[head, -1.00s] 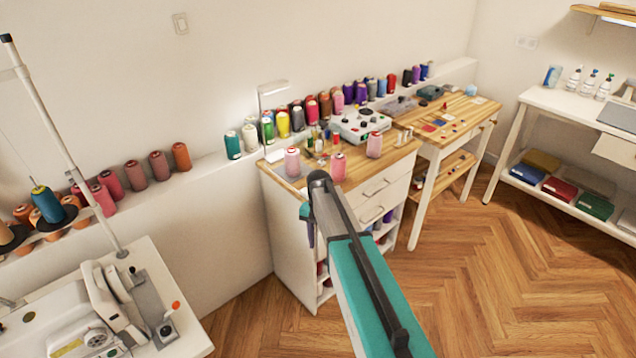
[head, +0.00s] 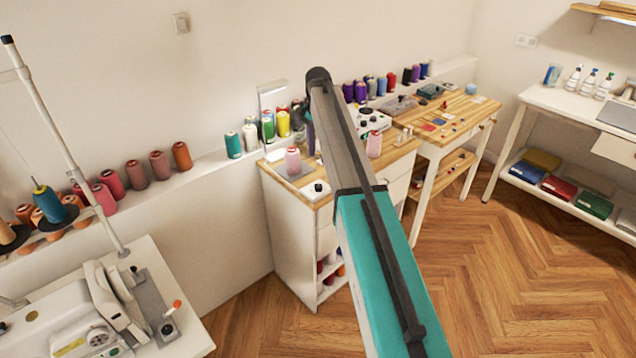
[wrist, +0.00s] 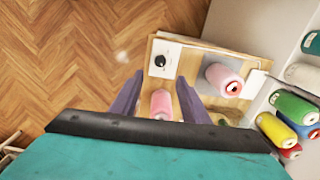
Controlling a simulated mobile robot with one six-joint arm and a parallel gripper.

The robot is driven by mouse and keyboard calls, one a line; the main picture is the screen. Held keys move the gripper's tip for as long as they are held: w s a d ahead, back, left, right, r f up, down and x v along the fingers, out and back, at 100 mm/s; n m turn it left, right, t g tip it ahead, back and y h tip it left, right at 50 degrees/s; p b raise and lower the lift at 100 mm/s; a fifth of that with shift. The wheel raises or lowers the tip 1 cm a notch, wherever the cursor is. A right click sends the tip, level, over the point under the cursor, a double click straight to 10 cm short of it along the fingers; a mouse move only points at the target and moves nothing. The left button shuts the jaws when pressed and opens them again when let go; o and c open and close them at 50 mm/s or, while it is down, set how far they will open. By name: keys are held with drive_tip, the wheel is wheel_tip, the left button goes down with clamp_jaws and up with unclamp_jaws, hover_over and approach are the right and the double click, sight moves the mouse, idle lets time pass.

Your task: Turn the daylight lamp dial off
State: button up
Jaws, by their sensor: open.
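A small white box with a black dial (head: 318,188) sits on the front corner of the wooden-topped cabinet. I take it for the lamp dial; its setting is too small to read. In the wrist view the black dial (wrist: 160,61) shows just beyond my fingertips, apart from them. A slim white lamp (head: 273,88) stands at the cabinet's back left. My gripper (wrist: 160,75) is open, its two dark fingers spread. A pink spool (wrist: 162,104) shows in the gap between the fingers, below them; I see no contact. In the head view my arm hides most of the gripper.
Several coloured spools line the wall ledge (head: 207,163). A white control box (head: 373,120) is partly hidden behind my arm. Wooden floor (head: 470,270) is clear at the right.

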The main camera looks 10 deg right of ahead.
sight(318, 185)
idle(0.5)
drive_tip(key=shift+w+f+p, duration=0.1)
drive_tip(key=shift+f+p, duration=1.8)
drive_tip(key=shift+f, duration=4.85)
drive_tip(key=c, duration=1.1)
drive_tip(key=shift+o, duration=0.2)
